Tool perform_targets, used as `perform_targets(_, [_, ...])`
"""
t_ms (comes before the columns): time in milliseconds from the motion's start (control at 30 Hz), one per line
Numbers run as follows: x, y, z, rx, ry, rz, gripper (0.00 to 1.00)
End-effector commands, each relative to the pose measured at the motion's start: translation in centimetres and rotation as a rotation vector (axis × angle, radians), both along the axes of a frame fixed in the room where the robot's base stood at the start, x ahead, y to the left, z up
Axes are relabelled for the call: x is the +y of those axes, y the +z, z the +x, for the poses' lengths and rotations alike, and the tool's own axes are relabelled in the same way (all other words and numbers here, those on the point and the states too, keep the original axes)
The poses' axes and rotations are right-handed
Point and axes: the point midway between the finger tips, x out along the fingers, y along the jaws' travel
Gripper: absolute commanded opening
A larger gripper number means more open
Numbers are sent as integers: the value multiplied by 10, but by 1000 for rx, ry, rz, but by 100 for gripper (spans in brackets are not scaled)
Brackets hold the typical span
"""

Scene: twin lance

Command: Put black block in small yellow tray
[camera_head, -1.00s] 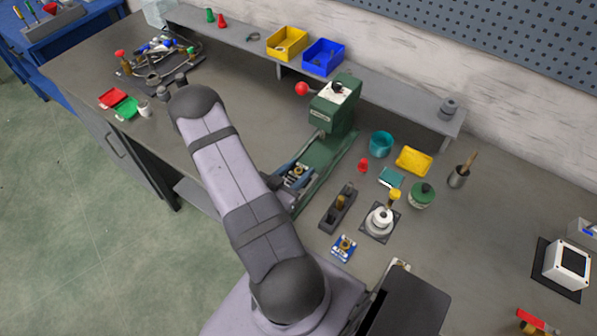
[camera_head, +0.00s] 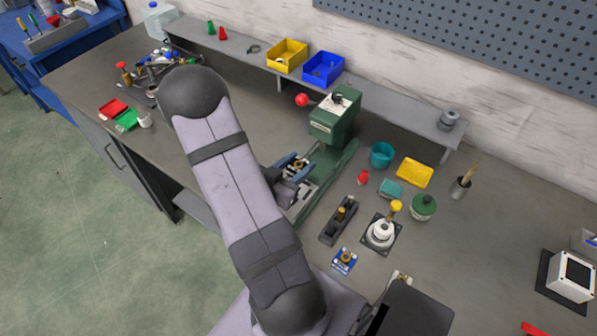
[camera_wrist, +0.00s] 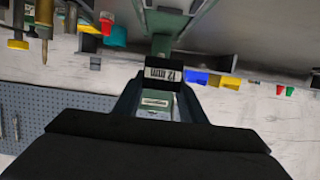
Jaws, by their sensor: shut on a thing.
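The black block (camera_wrist: 163,75), with a white "12 mm" label, sits between the fingertips of my gripper (camera_wrist: 163,88) in the wrist view. The gripper is shut on it, and the block appears held up clear of the bench. In the head view my arm covers much of the area left of the green press, and I cannot make out the block there. The small yellow tray (camera_head: 415,172) lies on the bench right of the teal cup, and looks empty. A larger yellow bin (camera_head: 287,55) stands on the shelf.
The green press (camera_head: 334,118) with its red knob stands beside my arm. A teal cup (camera_head: 381,155), a green round jar (camera_head: 423,207), a dark plane (camera_head: 339,220) and a white-topped stand (camera_head: 381,233) crowd the bench near the tray. A cup with a brush (camera_head: 461,187) stands right of it.

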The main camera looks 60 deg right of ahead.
Motion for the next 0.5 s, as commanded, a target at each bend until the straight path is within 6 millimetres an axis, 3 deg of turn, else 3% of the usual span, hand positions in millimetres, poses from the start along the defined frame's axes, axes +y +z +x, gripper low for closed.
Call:
perform_targets(200, [0, 16, 0, -2, 0, -2, 4])
perform_targets(500, [0, 21, 0, 0, 0, -1, 4])
